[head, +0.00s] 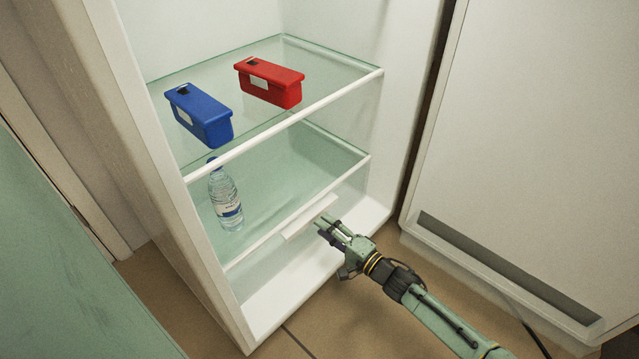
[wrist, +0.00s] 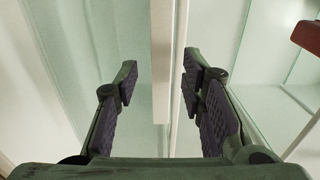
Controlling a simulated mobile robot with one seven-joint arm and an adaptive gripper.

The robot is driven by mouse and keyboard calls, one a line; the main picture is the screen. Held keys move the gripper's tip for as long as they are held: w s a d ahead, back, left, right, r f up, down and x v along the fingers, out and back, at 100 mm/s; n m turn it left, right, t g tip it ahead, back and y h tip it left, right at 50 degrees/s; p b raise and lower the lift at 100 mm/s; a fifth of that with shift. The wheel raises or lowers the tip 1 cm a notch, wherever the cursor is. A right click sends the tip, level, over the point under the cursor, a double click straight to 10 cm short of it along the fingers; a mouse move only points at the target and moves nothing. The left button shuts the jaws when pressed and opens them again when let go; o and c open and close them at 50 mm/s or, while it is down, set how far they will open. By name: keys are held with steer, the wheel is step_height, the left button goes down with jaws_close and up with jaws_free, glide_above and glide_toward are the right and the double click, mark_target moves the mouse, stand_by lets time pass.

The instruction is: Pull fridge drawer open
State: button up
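The fridge drawer (head: 275,260) is the clear bottom compartment under the lower glass shelf, with a white handle (head: 309,217) along its upper front. The drawer looks shut. A gap shows between the left finger and the handle. The right finger is closer to the white edge beside the handle; I cannot tell whether it touches.
A blue box (head: 200,115) and a red box (head: 270,83) sit on the upper glass shelf. A water bottle (head: 225,198) stands on the lower shelf. The open fridge door (head: 530,150) is at right. Tiled floor (head: 330,320) lies clear in front.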

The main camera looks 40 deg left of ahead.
steer(key=shift+w+a, duration=0.15)
steer(key=shift+a, duration=1.25)
steer(key=shift+c, duration=0.2)
steer(key=shift+f, duration=0.1)
jaws_close()
